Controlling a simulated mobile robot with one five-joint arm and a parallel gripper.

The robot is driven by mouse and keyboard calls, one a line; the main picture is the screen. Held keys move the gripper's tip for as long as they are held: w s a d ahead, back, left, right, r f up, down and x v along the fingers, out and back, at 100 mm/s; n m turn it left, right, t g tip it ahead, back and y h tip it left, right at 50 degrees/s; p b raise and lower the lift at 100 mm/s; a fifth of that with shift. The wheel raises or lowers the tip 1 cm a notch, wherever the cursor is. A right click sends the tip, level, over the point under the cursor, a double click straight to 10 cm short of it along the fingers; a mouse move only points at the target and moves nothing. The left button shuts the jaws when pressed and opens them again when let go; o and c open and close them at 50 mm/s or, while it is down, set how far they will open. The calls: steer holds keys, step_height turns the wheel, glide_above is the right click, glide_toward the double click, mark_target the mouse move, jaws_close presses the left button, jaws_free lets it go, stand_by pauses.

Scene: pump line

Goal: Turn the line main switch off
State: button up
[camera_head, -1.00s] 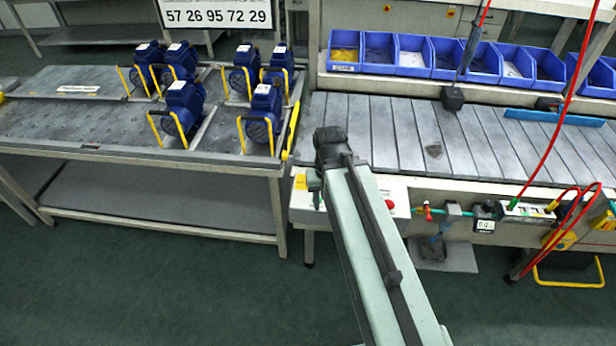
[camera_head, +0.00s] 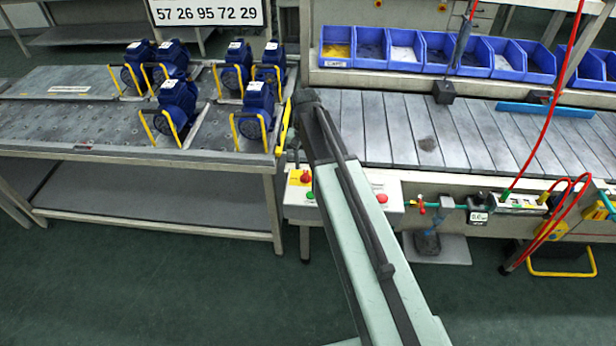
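A control box (camera_head: 293,205) is mounted at the left end of the conveyor front. A red knob on a yellow plate (camera_head: 304,177) shows on its top, just left of my arm. A green button (camera_head: 310,195) sits below the knob and a red button (camera_head: 382,198) shows right of my arm. My gripper's fingers are hidden behind the arm.
A table with several blue pumps (camera_head: 176,100) stands left. The slatted conveyor (camera_head: 375,130) lies right, with blue bins (camera_head: 405,50) behind it. Red hoses (camera_head: 541,125), a gauge (camera_head: 478,217) and fittings are along the conveyor front.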

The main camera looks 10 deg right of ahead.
mark_target(305, 175)
step_height(305, 175, down, 5)
steer(key=b, duration=0.3)
steer(key=shift+r, duration=0.25)
